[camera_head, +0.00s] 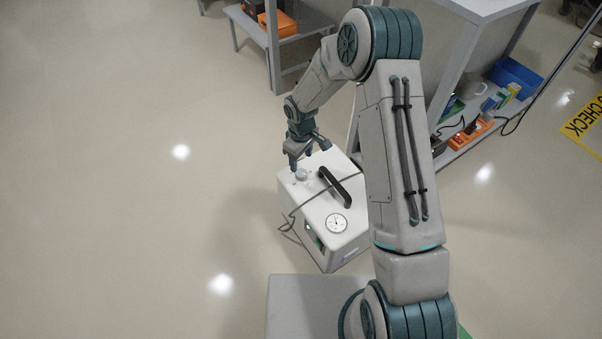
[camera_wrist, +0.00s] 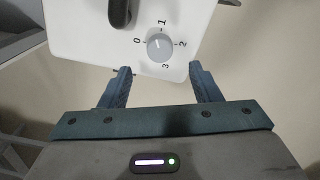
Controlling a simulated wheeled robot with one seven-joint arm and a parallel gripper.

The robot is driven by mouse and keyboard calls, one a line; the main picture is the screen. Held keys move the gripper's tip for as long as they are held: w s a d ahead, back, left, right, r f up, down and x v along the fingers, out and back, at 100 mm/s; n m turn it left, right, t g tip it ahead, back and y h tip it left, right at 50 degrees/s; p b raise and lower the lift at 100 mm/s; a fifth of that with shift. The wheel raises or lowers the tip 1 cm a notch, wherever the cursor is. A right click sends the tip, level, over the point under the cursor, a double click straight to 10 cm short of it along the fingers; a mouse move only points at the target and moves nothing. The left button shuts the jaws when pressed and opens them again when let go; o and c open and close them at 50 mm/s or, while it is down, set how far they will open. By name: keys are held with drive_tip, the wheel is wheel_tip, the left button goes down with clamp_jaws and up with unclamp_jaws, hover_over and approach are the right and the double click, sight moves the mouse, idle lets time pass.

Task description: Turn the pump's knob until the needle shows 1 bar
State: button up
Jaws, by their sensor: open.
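The pump (camera_head: 322,215) is a white box on the floor with a black carry handle on top. Its round dial gauge (camera_head: 337,223) is on the top near the front; the needle is too small to read. The grey knob (camera_head: 301,174) is at the far left of the top. In the wrist view the knob (camera_wrist: 159,48) has 0, 1, 2 and 3 printed around it, with a faint light mark on its upper part. My gripper (camera_wrist: 161,84) is open and empty; its fingers point at the knob from either side, apart from it. In the head view my gripper (camera_head: 308,157) is just above the knob.
A grey shelf (camera_head: 470,125) with a blue bin and orange items stands to the right, behind my arm. Another low shelf (camera_head: 285,28) is at the back. The floor to the left is clear.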

sight(301, 172)
wheel_tip(301, 172, down, 7)
drive_tip(key=shift+f+b, duration=0.15)
drive_tip(key=shift+b, duration=0.85)
